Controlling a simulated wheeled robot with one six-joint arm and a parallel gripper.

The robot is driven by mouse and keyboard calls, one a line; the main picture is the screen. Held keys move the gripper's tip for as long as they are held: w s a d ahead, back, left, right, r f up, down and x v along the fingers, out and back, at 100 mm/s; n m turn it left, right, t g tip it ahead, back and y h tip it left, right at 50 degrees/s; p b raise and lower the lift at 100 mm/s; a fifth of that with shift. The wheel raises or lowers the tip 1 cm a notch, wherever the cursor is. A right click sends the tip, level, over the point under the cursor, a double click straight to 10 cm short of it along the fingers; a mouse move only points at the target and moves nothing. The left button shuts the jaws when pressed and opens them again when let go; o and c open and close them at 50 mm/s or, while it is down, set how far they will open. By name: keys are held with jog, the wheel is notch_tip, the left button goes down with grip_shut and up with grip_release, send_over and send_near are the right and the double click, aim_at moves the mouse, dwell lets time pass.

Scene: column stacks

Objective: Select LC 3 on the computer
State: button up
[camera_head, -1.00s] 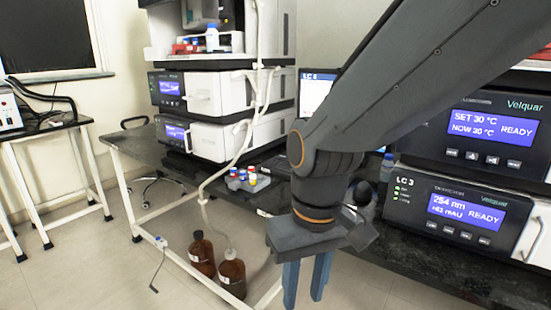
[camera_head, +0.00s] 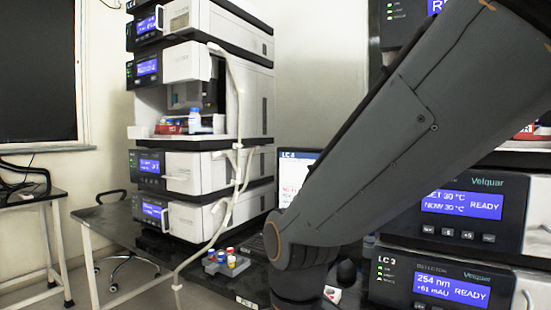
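The computer is a laptop whose screen (camera_head: 294,172) shows at the centre, behind my arm. Its header reads "LC" with a digit too small to read surely, and red text shows lower down. My arm covers the screen's right part and much of the keyboard (camera_head: 257,243). The instrument stack at the right carries an "LC 3" label on its detector unit (camera_head: 440,282), whose display reads 254 nm, +61 mAU, READY. My gripper is below the picture's bottom edge, so its fingers do not show.
A second instrument stack (camera_head: 205,190) stands left of the laptop on the dark bench. A rack of small capped vials (camera_head: 226,262) sits in front of it. A dark mouse (camera_head: 346,271) lies right of my arm. A side table (camera_head: 35,205) stands far left.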

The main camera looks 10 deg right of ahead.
grip_shut()
dwell(1.9)
